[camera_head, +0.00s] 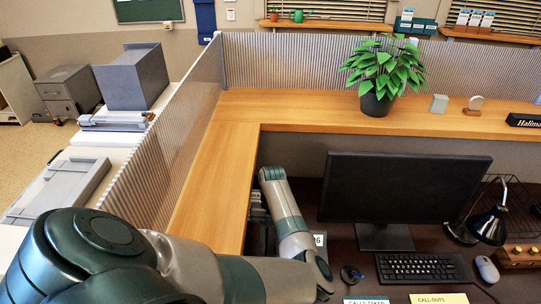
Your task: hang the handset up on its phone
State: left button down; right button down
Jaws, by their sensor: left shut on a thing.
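My left arm comes in from the lower left, bends at the desk, and its pale forearm (290,215) reaches back up to the inner left corner of the desk. My left gripper (258,206) is down beside the wrist, mostly hidden by the forearm and the wooden ledge. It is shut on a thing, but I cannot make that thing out. I cannot clearly make out the handset or its phone; the desk's left corner behind my arm is largely covered. My right gripper is not in view.
A black monitor (393,188) stands right of my forearm, with a keyboard (421,267), mouse (486,269) and black lamp (488,225) nearby. The wooden ledge (216,180) borders the desk on the left and back. A potted plant (378,103) stands on the back ledge.

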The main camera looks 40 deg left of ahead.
aim_at(271, 245)
pick_arm(q)
jog(key=shift+s+f+p, duration=0.1)
jog(key=shift+f+p, duration=0.7)
jog(key=shift+f, duration=1.1)
jog(key=shift+f, duration=0.15)
jog(key=c, duration=1.4)
grip_release()
jog(key=shift+r, duration=0.2)
